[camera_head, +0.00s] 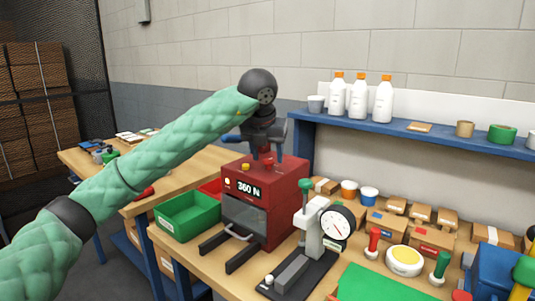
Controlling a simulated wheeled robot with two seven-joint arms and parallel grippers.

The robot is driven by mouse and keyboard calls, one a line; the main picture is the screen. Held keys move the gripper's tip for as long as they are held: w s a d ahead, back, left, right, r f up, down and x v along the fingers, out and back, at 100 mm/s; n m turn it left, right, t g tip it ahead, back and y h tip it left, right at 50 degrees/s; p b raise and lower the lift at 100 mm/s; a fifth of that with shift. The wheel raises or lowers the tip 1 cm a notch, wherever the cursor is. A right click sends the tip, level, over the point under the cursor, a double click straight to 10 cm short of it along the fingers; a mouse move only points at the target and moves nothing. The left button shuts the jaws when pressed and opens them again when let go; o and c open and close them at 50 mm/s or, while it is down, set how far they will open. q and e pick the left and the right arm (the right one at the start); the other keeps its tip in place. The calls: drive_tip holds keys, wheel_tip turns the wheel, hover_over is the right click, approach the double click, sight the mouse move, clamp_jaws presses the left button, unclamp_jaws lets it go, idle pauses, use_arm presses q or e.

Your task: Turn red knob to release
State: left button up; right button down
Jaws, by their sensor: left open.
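A red box-shaped machine (288,200) stands on the wooden bench, with a "360 N" display on its front. The red knob (267,160) sits on top of it, partly hidden by my gripper. My left gripper (267,150) points down over the machine's top, right at the knob. It is open. I cannot tell whether its fingers touch the knob or are around it. My right gripper is not in view.
A dial gauge stand (336,224) stands close to the right of the machine. A green bin (187,215) is to its left. A blue shelf (420,140) with white bottles runs behind at right. Small boxes and knobs crowd the bench's right side.

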use_arm(q)
drive_tip(key=shift+w+f, duration=0.15)
drive_tip(key=shift+f, duration=0.3)
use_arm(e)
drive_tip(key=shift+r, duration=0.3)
use_arm(q)
drive_tip(key=shift+c, duration=0.2)
